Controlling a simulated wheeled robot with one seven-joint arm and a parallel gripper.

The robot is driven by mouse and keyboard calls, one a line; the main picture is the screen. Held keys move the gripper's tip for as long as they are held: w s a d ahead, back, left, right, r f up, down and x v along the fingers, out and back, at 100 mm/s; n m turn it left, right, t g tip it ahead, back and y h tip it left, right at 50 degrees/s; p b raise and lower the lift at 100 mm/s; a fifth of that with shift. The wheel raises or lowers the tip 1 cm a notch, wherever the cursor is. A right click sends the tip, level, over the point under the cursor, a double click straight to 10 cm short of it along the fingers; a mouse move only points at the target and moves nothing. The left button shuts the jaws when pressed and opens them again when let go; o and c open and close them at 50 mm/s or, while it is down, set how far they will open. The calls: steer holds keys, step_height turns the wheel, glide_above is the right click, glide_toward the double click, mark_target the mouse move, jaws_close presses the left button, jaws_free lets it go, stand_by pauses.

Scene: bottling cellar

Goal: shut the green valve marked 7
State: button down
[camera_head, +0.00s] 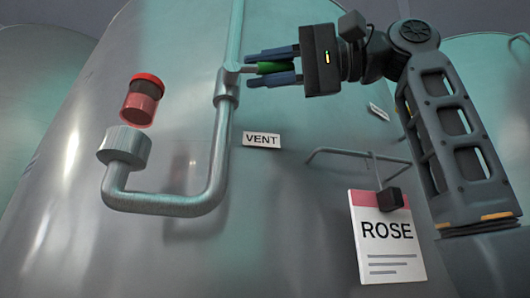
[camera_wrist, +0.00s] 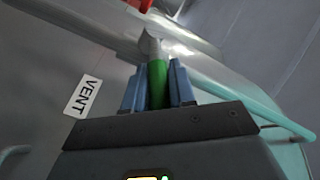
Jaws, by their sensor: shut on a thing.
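A green valve handle (camera_head: 272,67) sticks out from a grey valve fitting (camera_head: 232,70) on a vertical pipe against the tank. My gripper (camera_head: 270,67) is shut on the handle, with one blue finger on each side of it. In the wrist view the green handle (camera_wrist: 157,84) stands between the two blue fingers (camera_wrist: 158,88), its far end joined to the grey fitting. The handle lies across the line of the pipe in the head view. No number 7 is legible in either view.
A "VENT" label (camera_head: 262,139) is on the tank below the handle. A grey pipe (camera_head: 170,205) bends left to a wide fitting (camera_head: 125,145) under a red-capped glass (camera_head: 143,98). A "ROSE" sign (camera_head: 388,250) hangs at lower right from a thin rail (camera_head: 350,152).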

steer(key=f+y+b, duration=0.1)
steer(key=b, duration=0.2)
steer(key=shift+d+f+m, duration=0.1)
steer(key=shift+f+m, duration=0.15)
steer(key=shift+m, duration=0.05)
steer(key=shift+w+d+f+m+t+y+b, duration=0.1)
steer(key=shift+f+m+t+y+b, duration=0.1)
steer(key=shift+m+y+b, duration=0.3)
steer(key=shift+f+m+t+y+b, duration=0.1)
steer(key=shift+m+t+y+b, duration=0.1)
steer(key=shift+y+b, duration=0.45)
steer(key=shift+r, duration=0.1)
steer(key=c, duration=1)
jaws_free()
steer(key=shift+c, duration=0.2)
steer(key=b+v, duration=0.2)
steer(key=v, duration=0.6)
